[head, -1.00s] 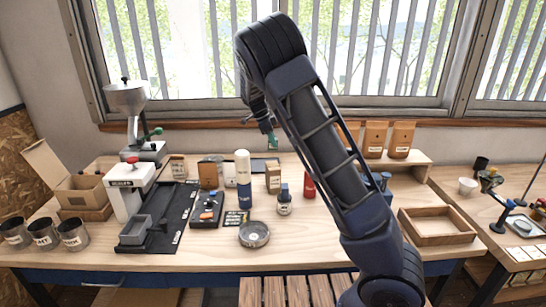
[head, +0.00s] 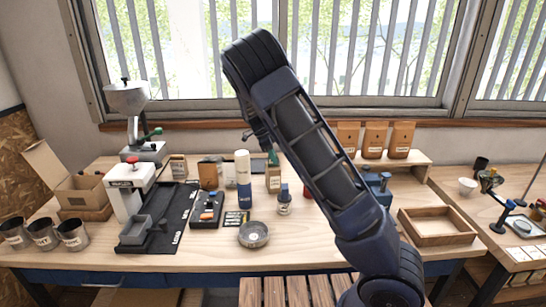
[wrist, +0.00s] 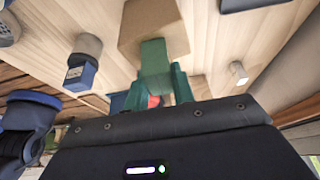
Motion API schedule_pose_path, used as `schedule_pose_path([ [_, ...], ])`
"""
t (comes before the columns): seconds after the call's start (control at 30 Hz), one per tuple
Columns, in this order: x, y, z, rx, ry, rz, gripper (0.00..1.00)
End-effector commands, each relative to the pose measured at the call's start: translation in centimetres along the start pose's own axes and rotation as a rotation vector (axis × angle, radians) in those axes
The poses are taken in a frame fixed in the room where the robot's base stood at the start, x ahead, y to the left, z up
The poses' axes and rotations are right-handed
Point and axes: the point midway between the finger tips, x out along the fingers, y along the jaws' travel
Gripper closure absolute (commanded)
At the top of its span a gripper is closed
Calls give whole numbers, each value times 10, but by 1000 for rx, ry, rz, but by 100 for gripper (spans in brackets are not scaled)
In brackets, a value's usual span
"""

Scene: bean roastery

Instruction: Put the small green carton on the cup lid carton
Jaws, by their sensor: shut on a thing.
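The small green carton (wrist: 153,54) is between the fingertips of my gripper (wrist: 155,76) in the wrist view, and the gripper is shut on it. In the head view the green carton (head: 273,157) shows just above a tan box with a pale label, which I take for the cup lid carton (head: 273,180). In the wrist view this tan box (wrist: 152,22) lies right beyond the green carton. I cannot tell whether the two touch. My forearm hides most of the gripper in the head view.
A white-and-blue cylinder (head: 243,180) stands close left of the tan box. A small blue-capped bottle (head: 284,203) is in front of it. A round metal dish (head: 254,235) is nearer the front. Brown bags (head: 375,140) stand on a shelf at right. An open wooden tray (head: 437,238) is at the right.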

Motion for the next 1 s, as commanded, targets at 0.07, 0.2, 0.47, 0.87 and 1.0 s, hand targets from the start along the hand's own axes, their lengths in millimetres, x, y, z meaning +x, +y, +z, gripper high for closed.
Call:
schedule_pose_path([
  [0.07,2,0,1,0,0,0,97],
  [0.2,2,0,1,0,0,0,56],
  [0.47,2,0,1,0,0,0,53],
  [0.87,-43,0,0,-2,-2,-2,53],
  [1.0,-71,0,0,-1,-2,-2,53],
])
